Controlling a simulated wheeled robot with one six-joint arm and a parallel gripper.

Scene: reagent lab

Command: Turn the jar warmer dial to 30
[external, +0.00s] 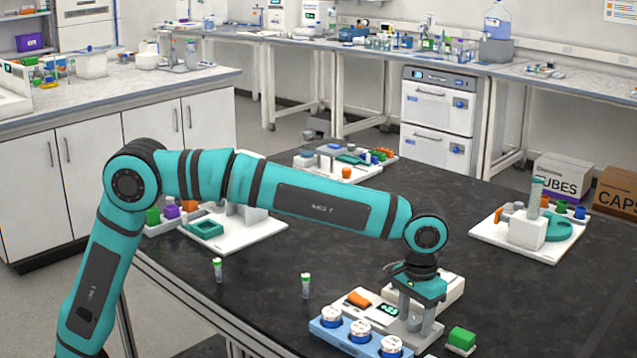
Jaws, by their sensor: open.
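A device that looks like the jar warmer stands at the front of the black bench. Its blue block (324,339) holds white-lidded jars (360,331) in a row. Behind the jars is a pale panel with a small dark display (388,312) with green digits, too small to read. An orange part (358,299) sits to the left of the display; I cannot tell if it is the dial. My gripper (416,319) points down just right of the display, fingers apart, with nothing seen between them. I cannot tell whether it touches the device, and the dial is not clearly visible.
A green-topped block (461,339) stands close to the right of my gripper. A white station with a teal ring (557,228) is at the right. The bench between them is clear.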

